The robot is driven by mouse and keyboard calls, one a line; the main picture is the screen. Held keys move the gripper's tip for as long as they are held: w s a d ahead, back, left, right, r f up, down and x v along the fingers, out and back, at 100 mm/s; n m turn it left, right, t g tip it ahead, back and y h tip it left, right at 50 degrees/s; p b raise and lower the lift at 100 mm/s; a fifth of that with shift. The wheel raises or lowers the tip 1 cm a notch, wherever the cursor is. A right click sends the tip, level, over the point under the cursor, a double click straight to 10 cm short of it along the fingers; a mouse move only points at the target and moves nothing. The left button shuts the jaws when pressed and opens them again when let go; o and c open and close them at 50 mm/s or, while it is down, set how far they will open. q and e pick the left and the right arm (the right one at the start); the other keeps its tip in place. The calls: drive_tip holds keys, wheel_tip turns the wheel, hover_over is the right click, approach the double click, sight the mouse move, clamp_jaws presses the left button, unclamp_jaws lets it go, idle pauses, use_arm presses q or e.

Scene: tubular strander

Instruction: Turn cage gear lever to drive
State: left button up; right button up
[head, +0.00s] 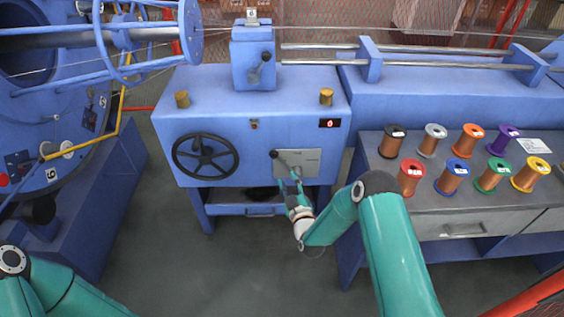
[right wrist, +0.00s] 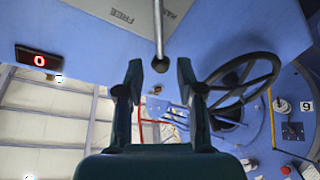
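A lever with a black ball knob (head: 274,154) stands out from a grey plate (head: 310,157) on the front of the blue machine. In the right wrist view its metal rod (right wrist: 158,25) comes down from the top edge, and its dark knob (right wrist: 160,65) shows between the fingers. The plate (right wrist: 122,22) carries lettering there; one word reads FREE. My right gripper (head: 292,178) is at the lower part of the plate; in its wrist view the fingers (right wrist: 160,78) are apart, with gaps beside the knob. I cannot tell whether they touch the lever. My left gripper is out of view.
A black handwheel (head: 205,156) is left of the plate. A display (head: 330,123) reads 0. Another lever (head: 260,67) is on the upper blue block. Several wire spools (head: 453,176) stand on the right bench. Open floor lies before the machine.

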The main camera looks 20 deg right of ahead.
sight(281, 162)
drive_tip(key=w, duration=0.9)
drive_tip(key=shift+w+d+b, duration=0.15)
drive_tip(key=shift+w+b, duration=0.15)
drive_tip(key=shift+w, duration=0.05)
clamp_jaws()
